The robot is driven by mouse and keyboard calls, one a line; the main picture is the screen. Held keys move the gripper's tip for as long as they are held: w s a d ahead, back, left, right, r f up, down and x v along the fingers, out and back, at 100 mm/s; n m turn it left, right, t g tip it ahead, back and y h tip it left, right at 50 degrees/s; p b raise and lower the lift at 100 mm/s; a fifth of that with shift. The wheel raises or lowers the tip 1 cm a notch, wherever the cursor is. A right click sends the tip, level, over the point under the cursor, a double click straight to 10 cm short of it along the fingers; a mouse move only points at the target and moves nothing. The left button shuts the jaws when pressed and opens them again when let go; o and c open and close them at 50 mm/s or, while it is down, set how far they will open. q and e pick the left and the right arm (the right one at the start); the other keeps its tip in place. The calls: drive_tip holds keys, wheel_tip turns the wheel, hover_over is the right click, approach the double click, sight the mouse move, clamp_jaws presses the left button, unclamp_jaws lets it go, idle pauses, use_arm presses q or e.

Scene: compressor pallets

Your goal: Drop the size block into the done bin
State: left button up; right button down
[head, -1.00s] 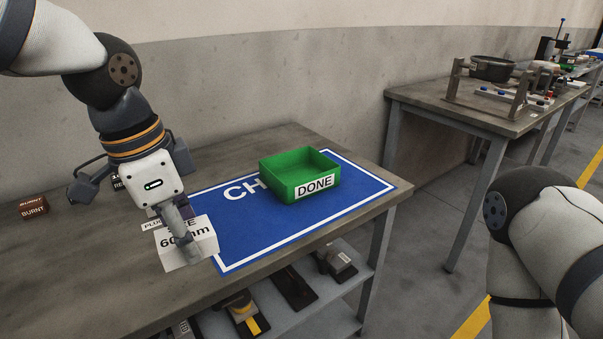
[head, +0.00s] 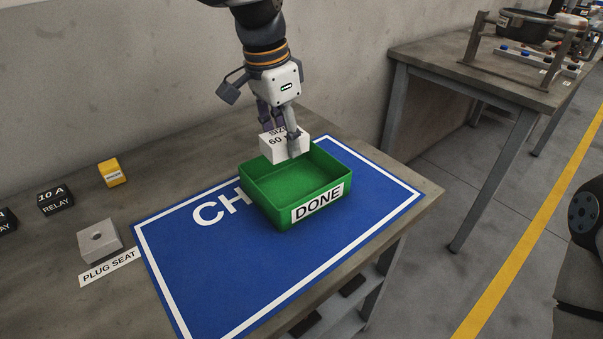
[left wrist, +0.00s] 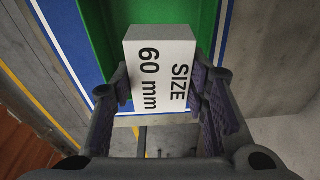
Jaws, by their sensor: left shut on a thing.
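The size block (head: 285,146) is a white block marked "SIZE 60 mm". My left gripper (head: 280,140) is shut on it and holds it above the back part of the green done bin (head: 262,203). In the left wrist view the block (left wrist: 162,70) sits between the two fingers of my left gripper (left wrist: 162,92), with the bin's green wall (left wrist: 98,30) beyond it. The bin is open-topped, looks empty, and has a "DONE" label on its front. My right gripper is out of view.
The bin stands on a blue mat (head: 190,260) on the workbench. To the left are a grey plug seat (head: 99,242), a black relay (head: 55,201) and a yellow block (head: 112,172). A second bench (head: 480,85) stands at the back right.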

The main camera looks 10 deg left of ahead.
use_arm(q)
wheel_tip(320, 180, down, 5)
drive_tip(key=shift+s+r+b, duration=0.1)
drive_tip(key=shift+s+b, duration=0.05)
drive_tip(key=shift+b, duration=0.2)
drive_tip(key=o, duration=1.3)
drive_tip(key=shift+o, duration=0.2)
drive_tip(key=r, duration=0.4)
drive_tip(key=s+a+r, duration=0.1)
drive_tip(key=r, duration=0.7)
drive_tip(key=shift+s+a, duration=0.15)
drive_tip(key=shift+s, duration=0.05)
